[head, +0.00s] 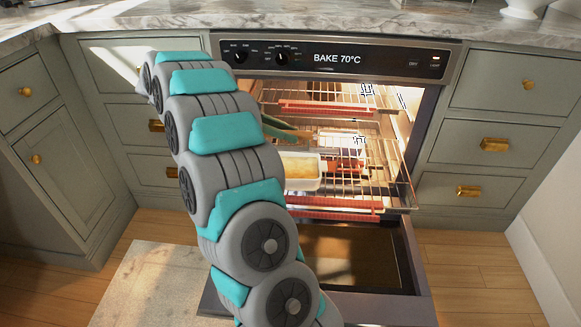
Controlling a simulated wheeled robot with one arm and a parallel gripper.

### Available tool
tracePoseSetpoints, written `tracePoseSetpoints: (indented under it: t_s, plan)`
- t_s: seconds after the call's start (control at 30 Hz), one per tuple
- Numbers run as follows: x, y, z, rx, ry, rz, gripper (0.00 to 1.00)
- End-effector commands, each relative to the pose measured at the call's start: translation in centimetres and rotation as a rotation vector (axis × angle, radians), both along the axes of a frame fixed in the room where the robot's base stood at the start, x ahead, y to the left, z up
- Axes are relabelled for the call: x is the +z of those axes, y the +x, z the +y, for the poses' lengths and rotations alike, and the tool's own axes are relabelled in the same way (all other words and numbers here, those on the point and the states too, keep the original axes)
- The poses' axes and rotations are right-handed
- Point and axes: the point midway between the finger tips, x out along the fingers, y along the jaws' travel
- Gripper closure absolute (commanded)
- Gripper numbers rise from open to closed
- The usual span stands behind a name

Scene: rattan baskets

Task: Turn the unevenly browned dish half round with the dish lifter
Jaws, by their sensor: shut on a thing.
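The dish (300,181) is a pale, straight-sided baking dish with a yellow to light-brown top. It sits inside the open oven at the left of a wire rack. My arm hides its left side. A slim green piece (280,130) shows just above and behind the dish, coming out from behind my arm. It may be part of the dish lifter, but I cannot tell. My gripper is hidden behind my own grey and teal arm, so its hold and its contact with the dish do not show.
The oven's wire racks (385,185) have red front guards (335,216). Its door (360,306) is folded down in front. The panel (335,58) reads BAKE 70°C. Drawers (490,145) flank the oven, and a marble counter (330,22) runs above.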

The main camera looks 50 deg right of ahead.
Motion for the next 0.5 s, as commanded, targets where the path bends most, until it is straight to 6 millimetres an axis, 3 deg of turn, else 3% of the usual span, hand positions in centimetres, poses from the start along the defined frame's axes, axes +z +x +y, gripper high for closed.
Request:
tracePoseSetpoints:
  t_s: [0.5]
  plan:
    - [1.0,-2.8,3.6,0.001,0.0,-0.003,1.0]
